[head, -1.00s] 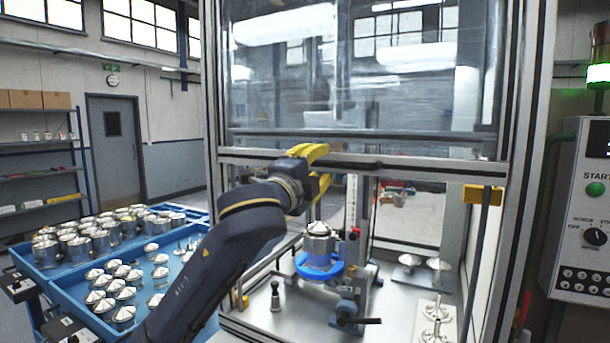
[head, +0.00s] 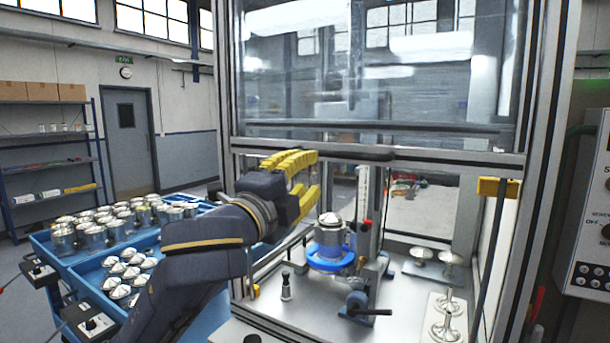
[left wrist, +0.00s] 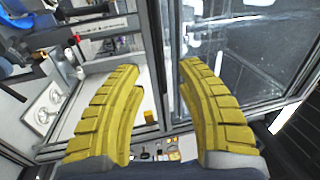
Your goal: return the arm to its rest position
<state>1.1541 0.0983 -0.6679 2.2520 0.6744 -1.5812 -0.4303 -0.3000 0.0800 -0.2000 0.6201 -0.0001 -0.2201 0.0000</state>
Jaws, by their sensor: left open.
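My left gripper (head: 310,182) has yellow ribbed fingers and is in front of the machine's opening in the head view, just below the raised clear guard. Its fingers are apart and empty; the left wrist view shows the gap between them (left wrist: 160,75). My left arm comes in from the lower left, across the blue trays. The metal housing (head: 331,230) stands upright in a blue ring fixture (head: 330,259) inside the machine, to the right of and below the gripper, apart from it. My right gripper is not in view.
Blue trays (head: 82,284) of metal housings stand at the left. The clear guard (head: 375,70) and aluminium frame posts (head: 548,150) border the machine. Inside are a clamp with a black handle (head: 370,311), a small post (head: 286,288) and cone-topped parts (head: 450,257) at the right.

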